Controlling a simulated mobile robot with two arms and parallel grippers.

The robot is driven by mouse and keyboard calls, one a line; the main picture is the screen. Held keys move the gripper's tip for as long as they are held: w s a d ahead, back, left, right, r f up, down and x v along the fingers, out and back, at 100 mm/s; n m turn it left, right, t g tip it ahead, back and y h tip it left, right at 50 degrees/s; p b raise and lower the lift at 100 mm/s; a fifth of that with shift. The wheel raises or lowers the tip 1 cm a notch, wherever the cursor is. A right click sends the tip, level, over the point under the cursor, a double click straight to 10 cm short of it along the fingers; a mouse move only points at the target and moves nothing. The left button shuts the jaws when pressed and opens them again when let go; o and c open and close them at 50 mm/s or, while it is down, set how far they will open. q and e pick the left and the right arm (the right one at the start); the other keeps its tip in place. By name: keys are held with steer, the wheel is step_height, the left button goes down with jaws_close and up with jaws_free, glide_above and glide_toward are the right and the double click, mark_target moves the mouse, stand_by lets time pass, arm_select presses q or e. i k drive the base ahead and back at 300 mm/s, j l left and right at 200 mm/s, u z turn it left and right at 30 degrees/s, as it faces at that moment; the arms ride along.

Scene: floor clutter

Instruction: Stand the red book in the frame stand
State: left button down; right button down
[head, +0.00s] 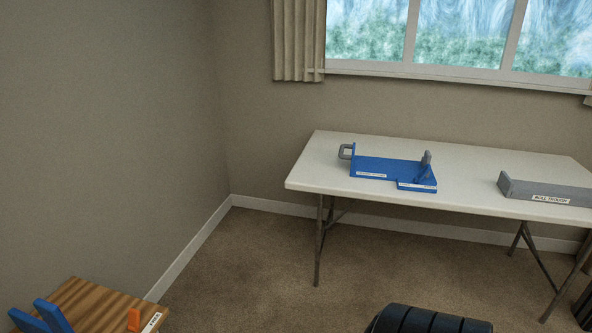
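I see no red book in this view. I cannot tell for sure which thing is the frame stand. A blue holder (388,168) with a flat base, upright ends and a grey loop at its left end sits on the white table; its labels are too small to read. At the lower left, two slanted blue upright pieces (53,316) stand at a wooden top, cut off by the picture edge. Neither of my grippers is in view.
The white folding table (465,165) stands by the window wall, with a grey trough (548,190) labelled "ROLL TROUGH" at its right. A black ribbed object (428,322) is at the bottom edge. Carpet between is clear.

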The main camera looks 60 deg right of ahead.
mark_target(365, 165)
steer(key=l+z, duration=0.25)
steer(key=z, duration=0.2)
steer(key=i+l+z, duration=0.1)
steer(key=z, duration=0.35)
steer(key=i+l+z, duration=0.1)
steer(key=l+z, duration=0.15)
steer(key=z, duration=0.2)
steer(key=i+l+z, duration=0.15)
steer(key=z, duration=0.3)
